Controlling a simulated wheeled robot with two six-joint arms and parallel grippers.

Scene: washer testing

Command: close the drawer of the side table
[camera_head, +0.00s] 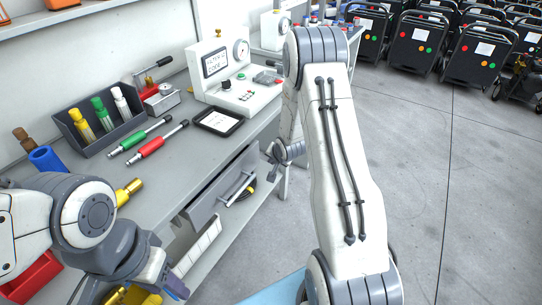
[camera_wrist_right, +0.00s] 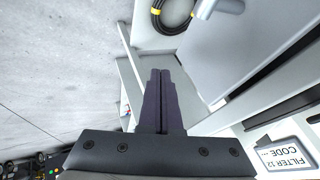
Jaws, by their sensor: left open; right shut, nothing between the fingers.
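The side table's drawer (camera_head: 222,192) is a grey front under the worktop edge, with a light bar handle (camera_head: 238,188). A dark gap shows along its upper edge, so it seems to stand partly out; how far I cannot tell. My right gripper (camera_head: 272,174) is by the drawer's far end, partly hidden by my arm. In the right wrist view its fingers (camera_wrist_right: 160,78) are together and empty, beside the grey drawer front (camera_wrist_right: 235,50), with the handle's end (camera_wrist_right: 215,7) at the top; contact is unclear. My left gripper (camera_head: 150,289) is open at the bottom left, low beside the table.
A coiled black and yellow cable (camera_wrist_right: 172,14) lies below the handle. The worktop (camera_head: 165,180) carries a bottle rack (camera_head: 105,132), red and green tools, a tablet (camera_head: 218,121) and a gauge box (camera_head: 232,85). Open floor (camera_head: 430,190) lies right; wheeled machines (camera_head: 420,40) stand behind.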

